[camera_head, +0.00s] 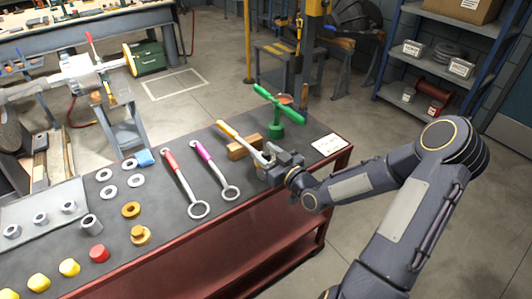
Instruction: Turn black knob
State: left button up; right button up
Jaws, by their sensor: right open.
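I cannot make out a black knob for certain in this view. My right gripper (270,161) comes in from the right over the workbench (240,197). It is open, at the lower end of a tool with an orange handle (230,131), close to a wooden block (242,148). Whether it touches the tool I cannot tell. A green T-shaped handle on a round green base (277,130) stands just behind the gripper.
Ring tools with red (172,166) and magenta (204,153) handles lie left of my gripper. Several washers, nuts and coloured caps lie further left. A white card (328,145) lies at the bench's right corner. A shelf (440,60) stands at the back right.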

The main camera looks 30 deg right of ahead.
grip_shut()
jog(key=shift+r+n+g+y, duration=0.1)
jog(key=shift+n+g+y, duration=0.4)
jog(key=shift+n+y, duration=1)
jog(key=shift+g+y, duration=0.3)
jog(key=shift+y, duration=0.7)
grip_release()
